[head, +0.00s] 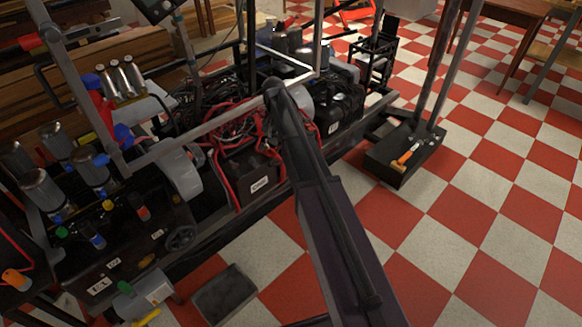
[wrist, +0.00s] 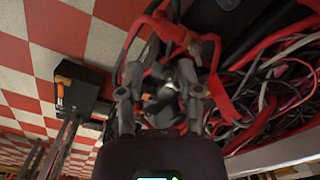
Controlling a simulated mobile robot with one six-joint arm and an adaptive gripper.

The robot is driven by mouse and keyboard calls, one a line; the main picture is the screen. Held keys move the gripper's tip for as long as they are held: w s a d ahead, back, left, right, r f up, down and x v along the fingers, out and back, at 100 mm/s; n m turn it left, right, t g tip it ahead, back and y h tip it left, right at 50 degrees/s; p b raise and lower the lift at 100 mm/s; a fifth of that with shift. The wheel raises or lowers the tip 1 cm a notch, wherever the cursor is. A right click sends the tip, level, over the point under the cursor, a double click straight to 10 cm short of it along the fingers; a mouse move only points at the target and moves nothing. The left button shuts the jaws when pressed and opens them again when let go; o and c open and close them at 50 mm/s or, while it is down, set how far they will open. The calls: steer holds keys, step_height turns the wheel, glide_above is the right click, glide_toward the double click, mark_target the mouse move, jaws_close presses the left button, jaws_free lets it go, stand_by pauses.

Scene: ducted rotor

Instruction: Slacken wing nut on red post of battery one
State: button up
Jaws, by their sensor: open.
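In the wrist view my gripper (wrist: 162,72) is open, its two dark fingers spread over dark and grey parts. Thick red cables (wrist: 170,30) run close past the fingertips. I cannot make out the wing nut or the red post clearly; the parts between the fingers are dark and partly hidden. In the head view a black battery-like box (head: 258,184) with a white label sits among red cables. A second labelled black box (head: 334,127) sits further back on the frame. I cannot tell which is battery one. My arm hides part of this area, and my gripper is not clearly seen there.
Tangled red, black and white cables (head: 235,128) fill the frame's middle. Metal frame bars (head: 195,131) cross above it. A black tray (head: 398,165) with an orange-handled tool (head: 407,155) stands to the right. The checkered floor (head: 490,160) is clear at right.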

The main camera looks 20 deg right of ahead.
steer(key=s+d+f+n+b, duration=0.3)
steer(key=s+f+n+b, duration=0.4)
steer(key=s+n, duration=0.2)
steer(key=shift+f, duration=0.4)
steer(key=shift+d, duration=0.1)
steer(key=shift+r, duration=0.1)
stand_by(0.4)
step_height(320, 180, up, 13)
steer(key=m+p, duration=0.5)
steer(key=p, duration=0.8)
glide_above(266, 145)
steer(key=w+d, duration=0.1)
steer(key=w, duration=0.2)
steer(key=shift+w+a+r, duration=0.1)
steer(key=shift+w+a, duration=0.1)
steer(key=shift+w, duration=0.05)
step_height(266, 145, down, 14)
steer(key=b, duration=1.3)
steer(key=shift+r+b, duration=0.1)
steer(key=shift+b, duration=0.3)
